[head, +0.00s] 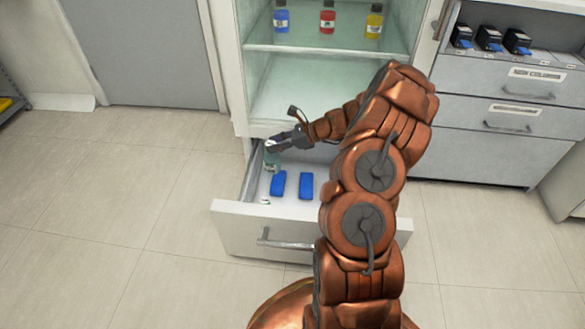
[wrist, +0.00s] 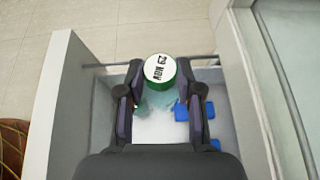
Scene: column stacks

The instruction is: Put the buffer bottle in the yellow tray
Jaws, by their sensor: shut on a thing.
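A clear greenish bottle (head: 271,160) stands upright in the back left part of the open drawer. The wrist view shows its green cap (wrist: 160,70) from above, with a white top marked "29 NOV". I cannot read a buffer label on its side. My gripper (head: 272,145) is shut on this bottle near its top, and in the wrist view the two fingers flank the cap. A yellow patch (head: 5,103) on the grey shelf at the far left edge may be the yellow tray; it is mostly cut off.
Two blue blocks (head: 278,184) lie in the open white drawer (head: 230,216), right of the bottle. The fridge (head: 330,47) above holds blue, red and yellow bottles. Right stands a drawer cabinet (head: 490,121) with black boxes. The floor (head: 100,220) at left is clear.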

